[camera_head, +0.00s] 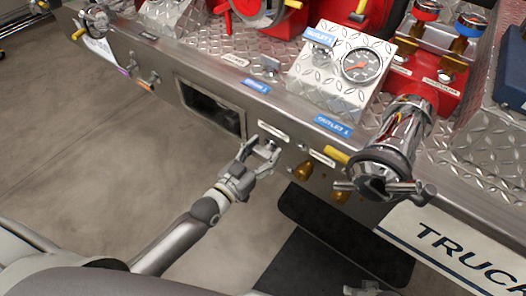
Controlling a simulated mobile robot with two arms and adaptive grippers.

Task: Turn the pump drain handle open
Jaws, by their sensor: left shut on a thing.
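The pump drain handle (269,142) is a small metal knob or lever on the front face of the bumper, just below a small pale label plate. My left gripper (265,153) reaches up to it from the lower left and is shut on it. The fingers hide most of the handle, so its exact angle cannot be told. What looks like my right gripper (368,289) shows only in part at the bottom edge, well below the bumper and away from the handle; its fingers cannot be made out.
Brass fittings (303,171) stick out of the bumper just right of my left gripper. A large chrome outlet (385,160) juts out farther right. A dark rectangular opening (212,106) lies to the left. Open floor (90,130) is in front of the bumper.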

